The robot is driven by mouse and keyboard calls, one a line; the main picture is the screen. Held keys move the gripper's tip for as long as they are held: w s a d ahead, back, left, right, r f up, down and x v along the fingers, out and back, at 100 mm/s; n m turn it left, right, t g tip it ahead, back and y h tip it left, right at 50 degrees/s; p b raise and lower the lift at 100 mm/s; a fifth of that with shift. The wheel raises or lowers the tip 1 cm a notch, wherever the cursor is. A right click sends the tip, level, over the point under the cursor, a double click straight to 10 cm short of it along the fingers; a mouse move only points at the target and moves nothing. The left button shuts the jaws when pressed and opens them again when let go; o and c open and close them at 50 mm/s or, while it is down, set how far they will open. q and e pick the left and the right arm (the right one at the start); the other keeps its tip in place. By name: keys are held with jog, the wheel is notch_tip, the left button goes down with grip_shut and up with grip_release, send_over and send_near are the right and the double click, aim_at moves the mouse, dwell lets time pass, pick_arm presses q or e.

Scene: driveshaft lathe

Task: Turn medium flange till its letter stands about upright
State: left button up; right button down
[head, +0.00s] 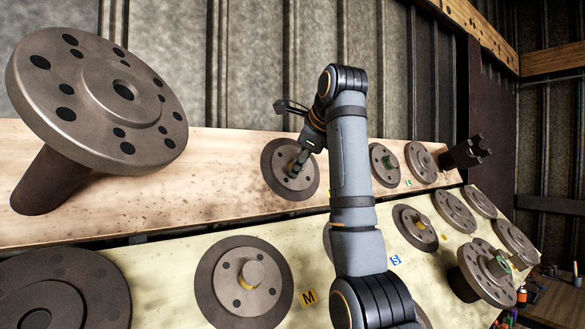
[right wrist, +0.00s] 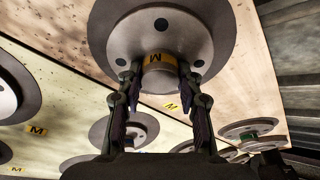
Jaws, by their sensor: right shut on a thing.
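The medium flange (right wrist: 160,30) is a grey disc with bolt holes and a central hub bearing a yellow label with a black letter M. In the head view the flange (head: 275,163) sits against the upper wooden board, partly covered by my right gripper (head: 300,161). In the right wrist view my right gripper (right wrist: 160,78) is shut on the hub, one finger on each side. My left gripper is not in view.
A large flange (head: 95,85) stands out at the upper left. Smaller flanges (head: 385,163) sit to the right on the same board. The lower board holds several more flanges, one beside a yellow M label (head: 308,298). A dark pronged part (head: 467,152) juts out at right.

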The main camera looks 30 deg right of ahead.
jog(key=shift+f, duration=0.25)
jog(key=c, duration=0.8)
grip_release()
jog(key=shift+c, duration=0.2)
jog(key=shift+o, duration=0.2)
jog(key=shift+w+d, duration=0.1)
